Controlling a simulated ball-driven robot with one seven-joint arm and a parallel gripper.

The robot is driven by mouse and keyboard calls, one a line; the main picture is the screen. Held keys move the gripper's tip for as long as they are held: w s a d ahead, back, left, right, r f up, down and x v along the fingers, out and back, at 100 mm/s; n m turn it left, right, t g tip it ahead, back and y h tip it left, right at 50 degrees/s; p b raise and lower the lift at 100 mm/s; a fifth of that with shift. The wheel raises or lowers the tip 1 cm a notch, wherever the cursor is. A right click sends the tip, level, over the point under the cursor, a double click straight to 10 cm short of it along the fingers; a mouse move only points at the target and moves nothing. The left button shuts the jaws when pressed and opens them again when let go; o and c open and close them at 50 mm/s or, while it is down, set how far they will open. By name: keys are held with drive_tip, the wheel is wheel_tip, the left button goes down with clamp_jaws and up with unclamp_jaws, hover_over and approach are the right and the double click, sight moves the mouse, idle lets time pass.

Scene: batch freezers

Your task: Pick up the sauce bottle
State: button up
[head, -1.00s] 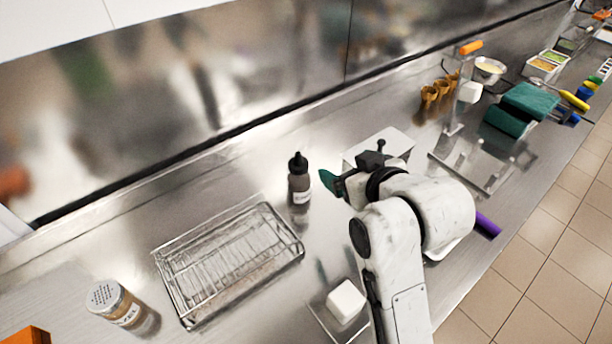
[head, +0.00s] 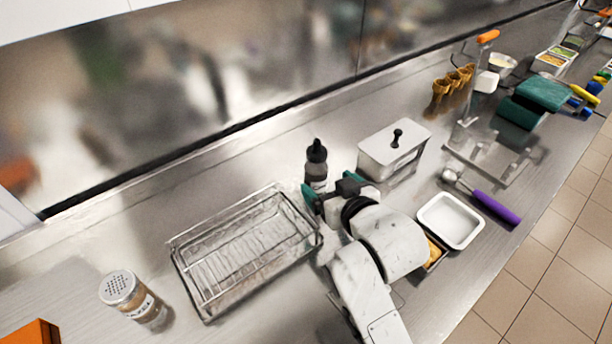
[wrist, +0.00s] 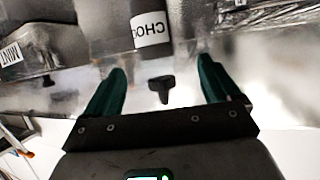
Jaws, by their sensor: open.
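The sauce bottle (head: 317,168) is dark with a black nozzle cap and a white label. It stands upright on the steel counter, between the wire rack and the lidded steel container. My gripper (head: 331,192) is open just in front of it, with green fingers, and hides its lower part in the head view. In the wrist view the bottle (wrist: 149,25) shows at the top, its label reading "CHOC". It lies beyond the open fingertips of my gripper (wrist: 162,75), roughly centred between them and apart from them.
The wire rack (head: 183,262) lies left of my gripper. The lidded container (head: 385,160) stands close on the right. A white tray (head: 425,213) and a purple-handled scoop (head: 495,207) lie farther right. A shaker (head: 130,296) stands at lower left.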

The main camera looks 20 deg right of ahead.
sight(321, 175)
drive_tip(key=shift+d+p+x, duration=0.15)
drive_tip(key=shift+p+x, duration=0.2)
drive_tip(key=shift+x, duration=1.35)
drive_tip(key=shift+d+p+x, duration=0.15)
drive_tip(key=shift+p+x, duration=0.2)
drive_tip(key=shift+x, duration=1.3)
drive_tip(key=shift+r, duration=0.1)
drive_tip(key=shift+c, duration=0.3)
drive_tip(key=c, duration=1.1)
